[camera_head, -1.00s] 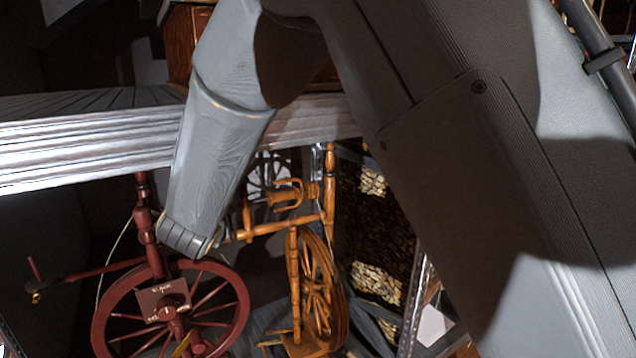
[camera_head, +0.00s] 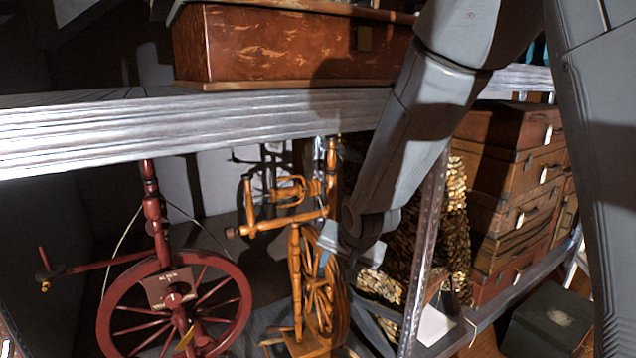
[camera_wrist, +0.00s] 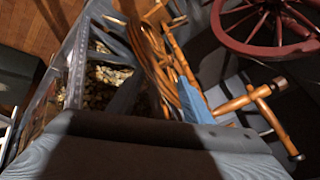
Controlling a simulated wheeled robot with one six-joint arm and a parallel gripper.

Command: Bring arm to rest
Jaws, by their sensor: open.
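My arm comes down from the top right in the head view, in front of a metal shelf (camera_head: 200,122). My gripper (camera_head: 348,250) is at its lower end, small and partly in shadow, in front of the orange wooden spinning wheel (camera_head: 296,275). It is open, with nothing seen between its fingers. I cannot tell whether it touches the wheel. The wrist view shows the same wheel (camera_wrist: 160,60) close by and tilted. A grey part of my own arm fills the bottom of that view.
A dark red spinning wheel (camera_head: 172,305) stands at the left. A wooden chest (camera_head: 270,45) sits on the shelf. Stacked brown cases (camera_head: 515,170) stand at the right behind a metal shelf post (camera_head: 424,250). A dark box (camera_head: 548,322) is on the wooden floor at the lower right.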

